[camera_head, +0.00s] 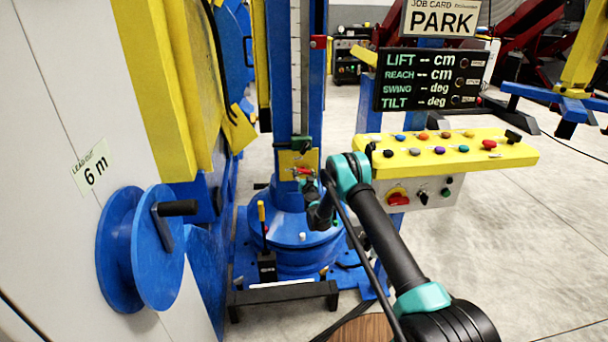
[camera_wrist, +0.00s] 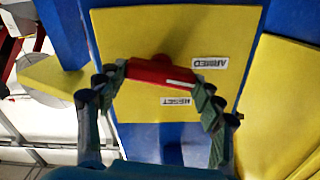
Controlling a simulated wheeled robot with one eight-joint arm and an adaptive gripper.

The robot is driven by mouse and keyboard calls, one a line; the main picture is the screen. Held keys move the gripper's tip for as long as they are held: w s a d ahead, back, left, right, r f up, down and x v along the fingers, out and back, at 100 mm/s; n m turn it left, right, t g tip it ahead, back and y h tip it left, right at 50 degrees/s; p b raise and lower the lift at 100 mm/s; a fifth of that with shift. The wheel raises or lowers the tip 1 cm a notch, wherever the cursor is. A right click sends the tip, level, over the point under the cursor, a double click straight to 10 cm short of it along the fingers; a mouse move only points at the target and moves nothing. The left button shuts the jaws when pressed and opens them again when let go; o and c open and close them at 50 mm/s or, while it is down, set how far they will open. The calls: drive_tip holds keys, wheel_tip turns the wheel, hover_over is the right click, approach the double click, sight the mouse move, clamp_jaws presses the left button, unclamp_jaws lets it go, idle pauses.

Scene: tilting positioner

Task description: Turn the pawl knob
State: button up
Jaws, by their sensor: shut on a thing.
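The pawl knob is a red bar-shaped knob (camera_wrist: 155,70) with a white line at its right end. It sits on a yellow plate (camera_wrist: 120,35) and also shows small in the head view (camera_head: 302,171). Two labels read upside down in the wrist view: "ARMED" (camera_wrist: 210,62) to the upper right and "RESET" (camera_wrist: 177,101) below. The white line lies between them. My gripper (camera_wrist: 160,84) is shut on the knob, one dark finger at each end of the bar. In the head view my arm partly hides the gripper.
The plate is on a blue column (camera_head: 283,80) above a round blue base (camera_head: 290,245). A yellow control panel (camera_head: 450,153) with several coloured knobs stands to the right, below a black display (camera_head: 428,80). A blue spool with a crank (camera_head: 150,250) is at left.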

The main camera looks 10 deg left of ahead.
drive_tip(key=m, duration=0.5)
drive_tip(key=shift+d+f+m, duration=0.1)
drive_tip(key=shift+m, duration=0.2)
drive_tip(key=m, duration=0.5)
drive_tip(key=shift+d+f, duration=0.1)
drive_tip(key=shift+m, duration=0.4)
drive_tip(key=o, duration=1.2)
drive_tip(key=shift+c, duration=0.2)
drive_tip(key=v, duration=1.2)
